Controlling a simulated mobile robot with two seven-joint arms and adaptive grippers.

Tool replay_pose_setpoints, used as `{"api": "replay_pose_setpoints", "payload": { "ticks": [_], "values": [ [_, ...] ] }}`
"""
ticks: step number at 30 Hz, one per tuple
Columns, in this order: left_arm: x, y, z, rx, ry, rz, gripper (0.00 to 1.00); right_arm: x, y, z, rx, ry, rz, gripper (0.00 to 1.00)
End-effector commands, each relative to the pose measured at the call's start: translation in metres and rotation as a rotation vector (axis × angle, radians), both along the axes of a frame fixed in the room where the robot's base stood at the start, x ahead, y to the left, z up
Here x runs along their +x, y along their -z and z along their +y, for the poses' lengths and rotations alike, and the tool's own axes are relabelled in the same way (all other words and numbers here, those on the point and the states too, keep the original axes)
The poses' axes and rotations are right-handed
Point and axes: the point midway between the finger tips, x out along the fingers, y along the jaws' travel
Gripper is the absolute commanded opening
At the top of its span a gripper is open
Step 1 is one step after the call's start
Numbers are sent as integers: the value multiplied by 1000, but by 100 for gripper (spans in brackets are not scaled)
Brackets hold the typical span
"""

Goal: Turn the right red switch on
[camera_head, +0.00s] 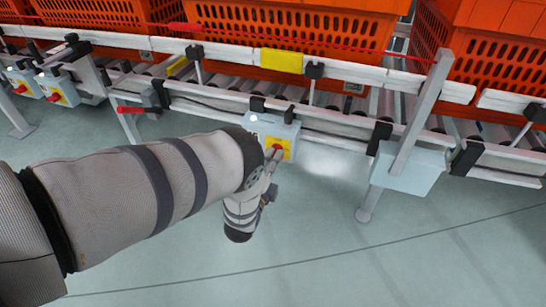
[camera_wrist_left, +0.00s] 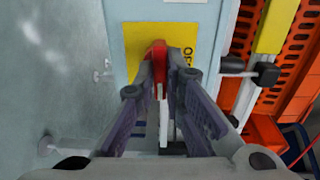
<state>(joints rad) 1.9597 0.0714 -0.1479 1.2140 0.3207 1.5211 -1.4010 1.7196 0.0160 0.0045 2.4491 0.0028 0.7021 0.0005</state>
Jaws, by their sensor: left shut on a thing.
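The right red switch (camera_head: 277,147) sits on a yellow plate on a pale blue box (camera_head: 285,128) fixed to the conveyor's side rail. My left gripper (camera_head: 272,161) reaches it from the front; my arm hides part of the box. In the left wrist view the red switch handle (camera_wrist_left: 158,52) stands between the two fingertips of my left gripper (camera_wrist_left: 165,72), which are closed on it. The yellow plate (camera_wrist_left: 136,42) behind it carries dark lettering, partly covered by the fingers. My right gripper is not in view.
A red-handled part (camera_head: 130,109) is on the rail nearer. Orange totes (camera_head: 290,35) stand on the conveyor behind. A grey support post (camera_head: 420,105) rises at right. The floor in front is clear.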

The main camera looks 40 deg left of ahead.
Motion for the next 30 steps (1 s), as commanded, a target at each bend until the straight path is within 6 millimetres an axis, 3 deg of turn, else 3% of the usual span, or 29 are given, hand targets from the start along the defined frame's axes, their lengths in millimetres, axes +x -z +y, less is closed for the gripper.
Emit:
{"api": "replay_pose_setpoints", "payload": {
  "ticks": [17, 18, 20, 30],
  "values": [
    [1, -1, 2, 31, -3, 7, 0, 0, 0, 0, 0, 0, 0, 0],
    [1, -1, 2, 31, -3, 7, 14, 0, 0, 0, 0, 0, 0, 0],
    [1, -1, 2, 31, -3, 7, 28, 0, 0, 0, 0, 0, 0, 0],
    [0, 0, 1, 29, -2, 9, 30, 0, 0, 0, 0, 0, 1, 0]
  ]
}}
